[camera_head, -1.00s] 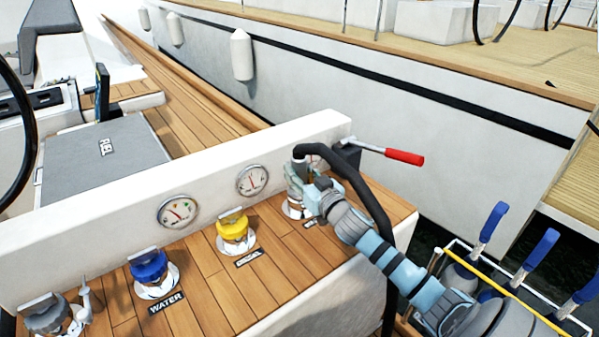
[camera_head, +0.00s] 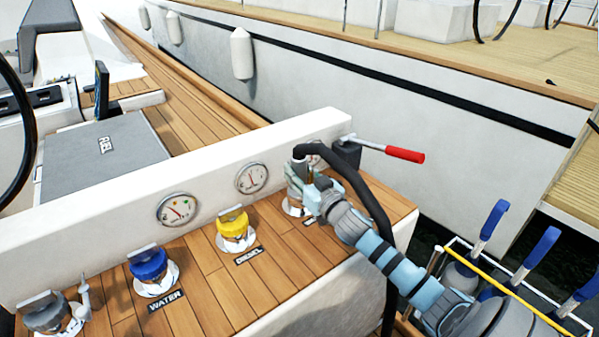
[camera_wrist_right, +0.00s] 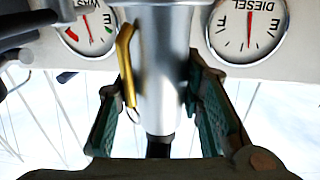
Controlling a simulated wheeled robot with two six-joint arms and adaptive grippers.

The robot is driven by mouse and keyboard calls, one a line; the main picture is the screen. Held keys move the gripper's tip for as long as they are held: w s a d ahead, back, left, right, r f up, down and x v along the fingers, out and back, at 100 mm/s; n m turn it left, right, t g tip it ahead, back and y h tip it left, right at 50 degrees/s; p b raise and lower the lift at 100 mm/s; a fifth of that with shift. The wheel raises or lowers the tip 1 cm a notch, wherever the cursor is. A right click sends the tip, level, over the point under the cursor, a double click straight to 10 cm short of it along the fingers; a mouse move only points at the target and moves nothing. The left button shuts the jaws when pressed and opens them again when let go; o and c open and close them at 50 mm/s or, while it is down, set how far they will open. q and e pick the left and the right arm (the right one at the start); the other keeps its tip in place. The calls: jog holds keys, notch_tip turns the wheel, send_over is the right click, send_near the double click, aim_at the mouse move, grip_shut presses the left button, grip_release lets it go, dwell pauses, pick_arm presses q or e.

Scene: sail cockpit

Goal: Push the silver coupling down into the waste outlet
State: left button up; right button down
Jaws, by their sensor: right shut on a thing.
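The silver coupling (camera_wrist_right: 163,70) fills the middle of the right wrist view, with a brass lever (camera_wrist_right: 126,65) along its side. The green pads of my right gripper (camera_wrist_right: 158,120) stand on both sides of it, shut on it. In the head view my right gripper (camera_head: 312,190) is at the far right deck fitting, over a white flange (camera_head: 294,208) taken to be the waste outlet. A black hose (camera_head: 362,185) arches from the coupling's top. My gripper hides most of the coupling and the outlet opening, so how deep it sits cannot be told.
A yellow diesel cap (camera_head: 233,228) and a blue water cap (camera_head: 149,266) stand left along the wooden deck. Gauges (camera_head: 252,178) sit in the white upright wall behind. A red-handled lever (camera_head: 404,156) sticks out behind the hose. Blue-handled tools (camera_head: 494,222) stand at lower right.

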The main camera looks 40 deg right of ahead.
jog(key=c, duration=1.4)
grip_release()
pick_arm(q)
jog(key=shift+d+f, duration=0.1)
jog(key=shift+d, duration=0.2)
pick_arm(e)
jog(key=shift+o, duration=0.2)
pick_arm(q)
jog(key=shift+a, duration=0.1)
pick_arm(e)
jog(key=shift+f, duration=0.1)
jog(key=shift+s, duration=0.3)
jog(key=s, duration=0.1)
jog(key=s+b, duration=0.1)
jog(key=s, duration=0.1)
jog(key=s+b, duration=0.1)
jog(key=s, duration=0.1)
jog(key=shift+a, duration=0.4)
pick_arm(q)
jog(key=shift+f+p, duration=0.2)
jog(key=shift+p, duration=0.6)
pick_arm(e)
send_near(303, 177)
jog(key=shift+w+d, duration=0.1)
jog(key=shift+w, duration=0.3)
pick_arm(q)
jog(key=shift+a, duration=0.2)
